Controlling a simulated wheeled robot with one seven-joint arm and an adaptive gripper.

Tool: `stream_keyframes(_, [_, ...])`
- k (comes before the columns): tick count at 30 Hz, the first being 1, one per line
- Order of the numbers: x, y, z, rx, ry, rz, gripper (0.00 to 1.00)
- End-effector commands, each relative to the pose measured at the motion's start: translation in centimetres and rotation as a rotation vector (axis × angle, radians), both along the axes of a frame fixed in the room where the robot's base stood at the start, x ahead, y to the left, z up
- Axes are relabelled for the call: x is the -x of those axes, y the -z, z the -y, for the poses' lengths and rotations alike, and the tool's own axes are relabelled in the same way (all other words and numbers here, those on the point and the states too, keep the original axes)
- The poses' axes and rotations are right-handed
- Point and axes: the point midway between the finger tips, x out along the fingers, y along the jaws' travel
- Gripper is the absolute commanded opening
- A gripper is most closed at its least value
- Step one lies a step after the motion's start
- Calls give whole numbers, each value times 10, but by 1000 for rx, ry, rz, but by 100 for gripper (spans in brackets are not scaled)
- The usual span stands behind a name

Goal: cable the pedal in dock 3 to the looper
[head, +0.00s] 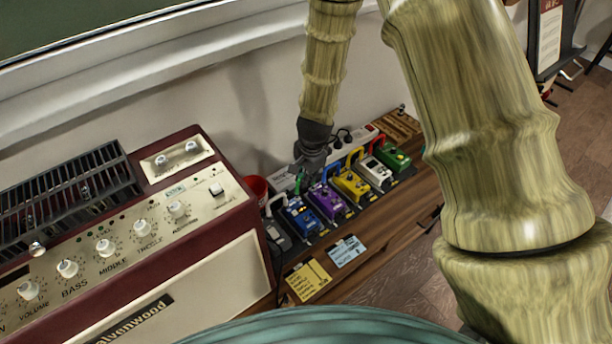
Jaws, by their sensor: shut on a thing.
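A row of pedals sits on a wooden board: a blue pedal (302,217), a purple pedal (329,202), a yellow pedal (352,187), a white pedal (375,173) and a green pedal (397,158). A dark grey unit (278,238) sits at the near left end. No dock numbers or looper label are readable. My gripper (302,178) points down behind the blue and purple pedals, shut on a small green piece that looks like a patch cable (300,183). Its ends are too small to tell whether they touch a pedal.
Coloured arched cables, such as a red one (377,142), stand behind the other pedals. A large amplifier (120,240) fills the left. A red cup (256,187) stands beside it. A yellow note (309,280) and a blue card (347,251) lie in front. The wall is close behind.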

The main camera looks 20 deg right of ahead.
Motion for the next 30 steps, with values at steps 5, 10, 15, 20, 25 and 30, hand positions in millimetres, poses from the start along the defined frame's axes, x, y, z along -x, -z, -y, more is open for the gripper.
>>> stream_keyframes(5, [0,3,0,0,0,0,0])
stream_keyframes(10, [0,5,0,0,0,0,0])
stream_keyframes(15, [0,7,0,-1,0,0,0])
stream_keyframes(20, [0,9,0,-1,0,0,0])
stream_keyframes(25, [0,9,0,0,0,0,0])
stream_keyframes(30, [0,8,0,-1,0,0,0])
